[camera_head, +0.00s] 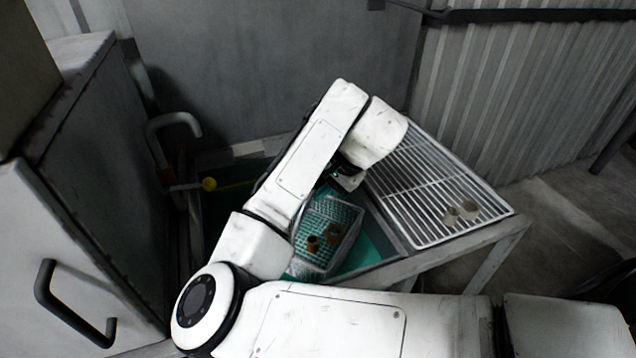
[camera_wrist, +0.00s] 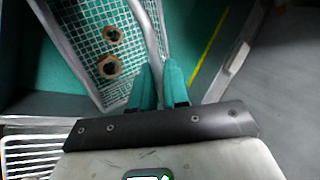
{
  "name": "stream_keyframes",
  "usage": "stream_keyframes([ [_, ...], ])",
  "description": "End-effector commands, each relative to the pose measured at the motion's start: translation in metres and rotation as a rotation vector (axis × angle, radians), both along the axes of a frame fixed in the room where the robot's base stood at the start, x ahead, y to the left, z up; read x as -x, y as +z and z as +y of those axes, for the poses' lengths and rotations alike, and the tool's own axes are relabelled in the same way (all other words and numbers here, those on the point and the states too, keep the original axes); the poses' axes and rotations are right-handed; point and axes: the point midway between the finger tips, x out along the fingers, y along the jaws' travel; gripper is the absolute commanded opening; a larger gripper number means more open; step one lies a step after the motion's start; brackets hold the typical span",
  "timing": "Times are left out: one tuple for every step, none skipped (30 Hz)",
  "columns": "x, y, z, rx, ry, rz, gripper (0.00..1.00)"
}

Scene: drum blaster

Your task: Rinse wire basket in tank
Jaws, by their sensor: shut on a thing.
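The wire basket (camera_head: 343,213) is a grey mesh basket holding two brown ring-shaped parts, which also show in the wrist view. It is down inside the teal tank (camera_head: 375,246), slightly tilted in the picture. Whether liquid covers it is unclear. In the wrist view, the basket mesh (camera_wrist: 84,38) is at upper left, and its grey bar handle (camera_wrist: 147,28) runs down to my gripper (camera_wrist: 160,82). The teal fingers are closed on the handle. In the head view, my gripper (camera_head: 347,178) is above the basket's far end, partly hidden by my arm.
A cabinet (camera_head: 95,190) is left; walls close the back.

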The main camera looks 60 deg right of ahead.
Motion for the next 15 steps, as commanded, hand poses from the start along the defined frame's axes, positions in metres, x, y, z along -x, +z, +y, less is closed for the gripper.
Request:
stream_keyframes([
  [0.0, -0.007, 0.0, 0.003, 0.001, -0.001, 0.0],
  [0.0, -0.009, 0.0, 0.003, 0.001, -0.001, 0.0],
  [0.0, -0.013, 0.0, 0.003, 0.001, -0.001, 0.0],
  [-0.001, -0.016, 0.0, 0.003, 0.001, -0.002, 0.0],
  [-0.001, -0.019, 0.0, 0.003, 0.001, -0.002, 0.0],
  [-0.001, -0.022, 0.0, 0.002, 0.002, -0.002, 0.0],
  [-0.001, -0.025, 0.0, 0.002, 0.002, -0.002, 0.0],
  [-0.001, -0.028, 0.0, 0.002, 0.002, -0.002, 0.0],
  [-0.001, -0.031, 0.0, 0.002, 0.002, -0.002, 0.0],
  [-0.001, -0.034, 0.0, 0.002, 0.002, -0.001, 0.0],
  [-0.001, -0.037, 0.0, 0.002, 0.002, -0.001, 0.0],
  [-0.001, -0.041, 0.0, 0.002, 0.002, -0.001, 0.0],
  [-0.001, -0.043, 0.0, 0.002, 0.002, -0.001, 0.0],
  [-0.001, -0.046, 0.0, 0.002, 0.002, -0.001, 0.0],
  [-0.001, -0.05, 0.0, 0.002, 0.003, -0.002, 0.0],
])
